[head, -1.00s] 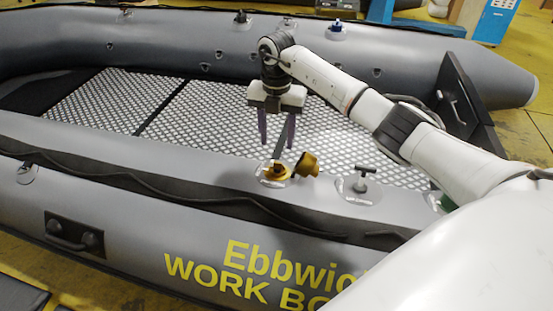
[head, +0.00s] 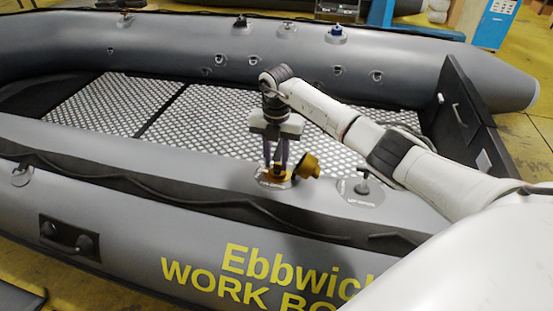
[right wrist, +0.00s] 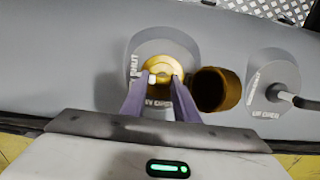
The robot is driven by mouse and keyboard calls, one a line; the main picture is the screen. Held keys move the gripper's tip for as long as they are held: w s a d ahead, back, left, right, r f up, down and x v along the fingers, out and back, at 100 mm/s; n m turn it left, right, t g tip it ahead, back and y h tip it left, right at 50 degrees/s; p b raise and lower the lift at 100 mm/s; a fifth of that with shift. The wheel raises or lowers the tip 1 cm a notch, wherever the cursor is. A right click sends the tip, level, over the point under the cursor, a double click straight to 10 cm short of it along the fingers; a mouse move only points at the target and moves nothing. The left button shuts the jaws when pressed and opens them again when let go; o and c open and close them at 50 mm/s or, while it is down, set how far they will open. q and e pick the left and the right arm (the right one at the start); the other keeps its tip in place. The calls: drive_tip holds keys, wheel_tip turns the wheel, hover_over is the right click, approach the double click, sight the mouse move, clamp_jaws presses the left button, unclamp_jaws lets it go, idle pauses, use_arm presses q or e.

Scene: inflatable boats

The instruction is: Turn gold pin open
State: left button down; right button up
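The gold pin (right wrist: 161,76) sits in the middle of a round gold valve seat on the boat's near tube; the gold valve also shows in the head view (head: 274,181). My right gripper (head: 275,170) points down over the valve. In the right wrist view its two purple fingers (right wrist: 160,84) are close together, one on each side of the pin, and look shut on it. The fingers partly hide the pin and seat. A gold cap (right wrist: 216,90) hangs open just right of the valve. My left gripper is not in view.
A grey T-handled valve (head: 363,187) on a round patch stands to the right of the gold cap. The grey boat (head: 130,215) has a black rope along its near tube. Its patterned floor (head: 205,115) is clear beyond.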

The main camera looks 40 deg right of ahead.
drive_tip(key=shift+c, duration=1.4)
